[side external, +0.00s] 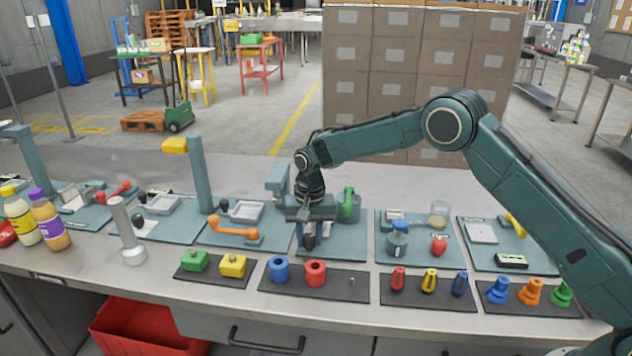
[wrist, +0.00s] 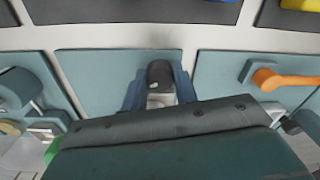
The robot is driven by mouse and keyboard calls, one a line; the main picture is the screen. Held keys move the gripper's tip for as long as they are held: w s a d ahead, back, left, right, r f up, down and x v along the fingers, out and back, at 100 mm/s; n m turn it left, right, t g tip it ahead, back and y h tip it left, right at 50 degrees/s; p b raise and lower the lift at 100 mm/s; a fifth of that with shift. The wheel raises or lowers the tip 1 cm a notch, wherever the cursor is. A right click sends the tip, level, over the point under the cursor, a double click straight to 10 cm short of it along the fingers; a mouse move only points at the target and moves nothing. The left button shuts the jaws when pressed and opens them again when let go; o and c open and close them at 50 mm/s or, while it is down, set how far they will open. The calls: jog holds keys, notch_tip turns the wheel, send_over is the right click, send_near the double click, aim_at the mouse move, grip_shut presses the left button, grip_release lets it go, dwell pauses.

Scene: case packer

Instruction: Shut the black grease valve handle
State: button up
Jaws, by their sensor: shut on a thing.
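The black grease valve handle (wrist: 160,73) stands over a teal plate in the wrist view, its rounded black end between the two blue-grey fingers of my gripper (wrist: 160,92). My gripper is shut on it. In the side external view my gripper (side external: 309,232) points down over the middle teal station plate (side external: 345,246), with the dark handle end (side external: 309,243) just showing at its fingertips. The valve body and lower handle are mostly hidden by my gripper and wrist, so the handle's angle cannot be told.
An orange lever (side external: 234,232) is on the station to the left. A green handle (side external: 348,204) stands close on the right. Blue (side external: 278,269) and red (side external: 315,273) rings sit on a dark mat in front. A jar (side external: 398,240) and a red knob (side external: 438,245) are farther right.

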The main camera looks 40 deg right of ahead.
aim_at(310, 235)
jog(key=n, duration=0.6)
jog(key=shift+n, duration=0.3)
jog(key=n, duration=0.6)
jog(key=shift+w+r+n, duration=0.1)
jog(key=shift+n, duration=0.3)
jog(key=o, duration=1)
jog(key=shift+c, duration=0.2)
notch_tip(310, 235, up, 14)
jog(key=shift+d, duration=0.15)
